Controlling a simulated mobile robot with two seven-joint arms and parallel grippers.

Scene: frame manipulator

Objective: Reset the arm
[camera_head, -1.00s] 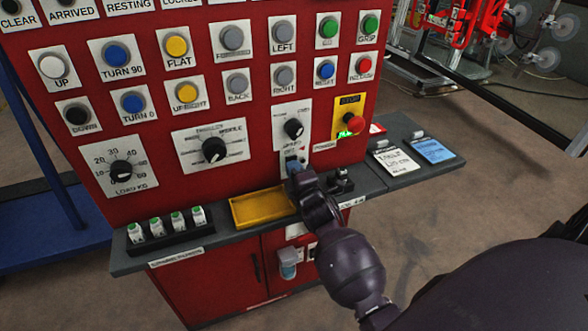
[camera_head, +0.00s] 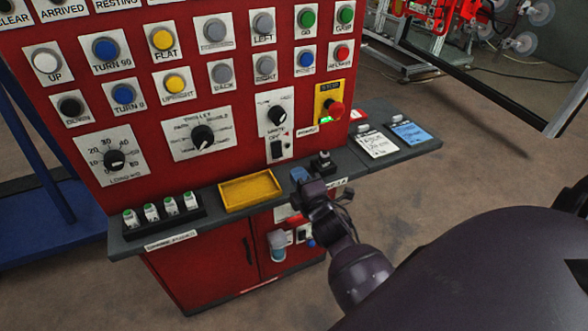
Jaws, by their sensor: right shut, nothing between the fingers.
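My right gripper (camera_head: 299,175) is shut and empty. It is in front of the shelf of the red control console (camera_head: 150,194), below the black OFF switch (camera_head: 277,150) and to the right of the yellow tray (camera_head: 249,190). My right arm reaches in from the lower right. A dark, rounded part of me fills the lower right corner. My left gripper is not in view.
The grey shelf (camera_head: 220,216) holds several green-topped batteries (camera_head: 151,212) at left and a small black device (camera_head: 322,162). White and blue cards (camera_head: 411,133) lie at right. A red emergency button (camera_head: 334,110) sits above. Open floor lies to the right.

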